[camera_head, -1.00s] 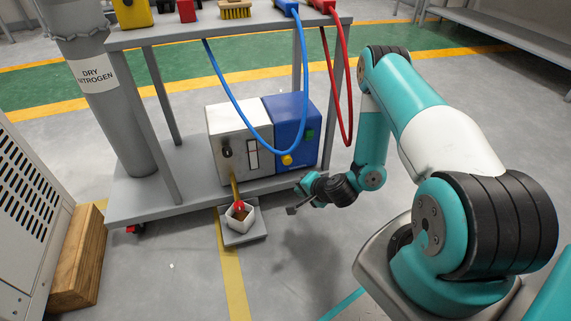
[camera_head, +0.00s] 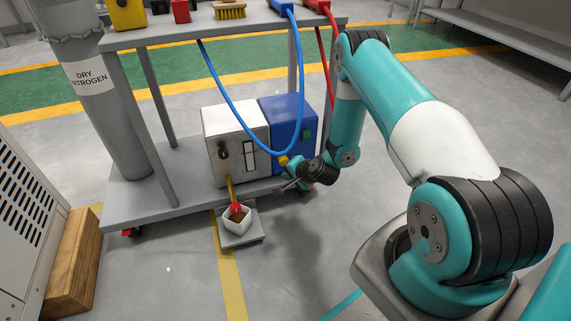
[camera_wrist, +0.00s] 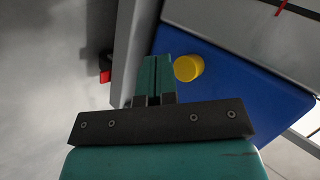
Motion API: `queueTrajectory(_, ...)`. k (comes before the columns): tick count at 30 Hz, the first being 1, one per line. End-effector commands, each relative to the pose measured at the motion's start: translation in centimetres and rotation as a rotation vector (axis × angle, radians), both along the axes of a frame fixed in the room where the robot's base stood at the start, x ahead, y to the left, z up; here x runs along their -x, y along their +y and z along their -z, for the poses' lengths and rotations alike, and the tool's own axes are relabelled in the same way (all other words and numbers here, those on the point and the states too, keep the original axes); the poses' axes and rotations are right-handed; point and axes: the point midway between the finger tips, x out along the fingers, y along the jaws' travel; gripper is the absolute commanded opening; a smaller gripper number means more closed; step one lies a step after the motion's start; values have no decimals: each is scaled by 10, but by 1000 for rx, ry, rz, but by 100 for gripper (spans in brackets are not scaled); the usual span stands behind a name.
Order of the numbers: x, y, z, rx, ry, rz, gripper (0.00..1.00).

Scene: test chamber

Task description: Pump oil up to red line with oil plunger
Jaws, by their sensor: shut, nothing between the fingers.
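The pump unit has a white half (camera_head: 222,120) and a blue half (camera_head: 285,125), with a narrow sight window (camera_head: 249,155) on the white front. A round yellow knob (camera_head: 283,161) sits on the blue front and also shows in the wrist view (camera_wrist: 188,68). My gripper (camera_head: 284,187) is shut and empty, low in front of the blue half. In the wrist view its fingertips (camera_wrist: 153,62) are just left of the knob; I cannot tell whether they touch. A short red mark (camera_wrist: 281,7) shows at the top right. No oil level is readable in the window.
A white cup (camera_head: 230,226) with a red piece and brown contents stands on a grey floor plate (camera_head: 243,239), below a yellow-brown tube (camera_head: 231,190). Blue (camera_head: 215,80) and red (camera_head: 327,65) hoses hang from the cart's upper shelf. Open floor lies in front.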

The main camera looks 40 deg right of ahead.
Motion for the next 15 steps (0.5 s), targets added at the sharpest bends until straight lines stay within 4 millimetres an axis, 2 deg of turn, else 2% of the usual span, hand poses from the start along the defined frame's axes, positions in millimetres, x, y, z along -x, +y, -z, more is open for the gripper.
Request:
queueTrajectory(6,-13,-4,-1,1,0,0,0)
queueTrajectory(15,-14,-4,-1,1,-1,1,0)
